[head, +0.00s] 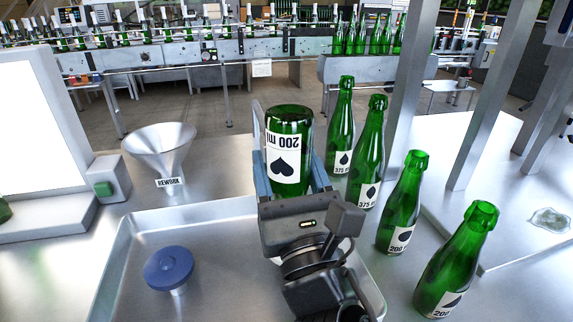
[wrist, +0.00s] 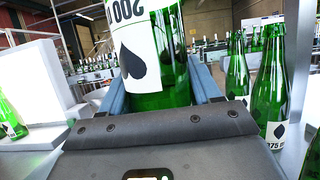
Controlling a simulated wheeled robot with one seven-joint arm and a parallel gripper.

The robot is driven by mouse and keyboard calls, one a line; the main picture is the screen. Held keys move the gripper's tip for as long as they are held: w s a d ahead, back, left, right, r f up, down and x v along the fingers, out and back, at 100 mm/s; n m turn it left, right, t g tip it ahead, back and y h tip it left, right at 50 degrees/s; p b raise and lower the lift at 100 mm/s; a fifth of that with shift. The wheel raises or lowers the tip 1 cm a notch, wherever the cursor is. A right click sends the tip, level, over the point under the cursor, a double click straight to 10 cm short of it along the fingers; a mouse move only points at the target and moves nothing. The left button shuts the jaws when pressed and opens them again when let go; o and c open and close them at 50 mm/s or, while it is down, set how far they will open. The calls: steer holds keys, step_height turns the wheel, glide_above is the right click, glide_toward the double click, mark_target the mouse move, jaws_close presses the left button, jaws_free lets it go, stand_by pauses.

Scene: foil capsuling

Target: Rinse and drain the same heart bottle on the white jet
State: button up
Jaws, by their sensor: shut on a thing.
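My gripper (head: 289,160) is shut on a green heart bottle (head: 290,119). The bottle is upside down, base up, with its white "200 ml" label inverted and the black heart pointing up. In the wrist view the same bottle (wrist: 170,60) stands between the blue finger pads. Its neck and mouth are hidden behind my gripper. The bottle is over the back right part of a shallow steel tray (head: 205,212). A blue round head (head: 168,268) on a short pale stem stands in the tray at left. I cannot see a white jet; my gripper and the bottle block part of the tray.
A steel funnel marked REWORK (head: 160,150) stands behind the tray. Several green bottles, the nearest (head: 456,262), stand in a row to the right, close to my gripper. A white panel (head: 35,120) with a green button box is at left. Steel posts rise at right.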

steer(key=shift+f+b, duration=0.9)
steer(key=shift+f, duration=0.2)
steer(key=shift+r, duration=0.2)
stand_by(3.0)
steer(key=shift+r+p, duration=1.45)
steer(key=shift+p, duration=0.35)
stand_by(1.9)
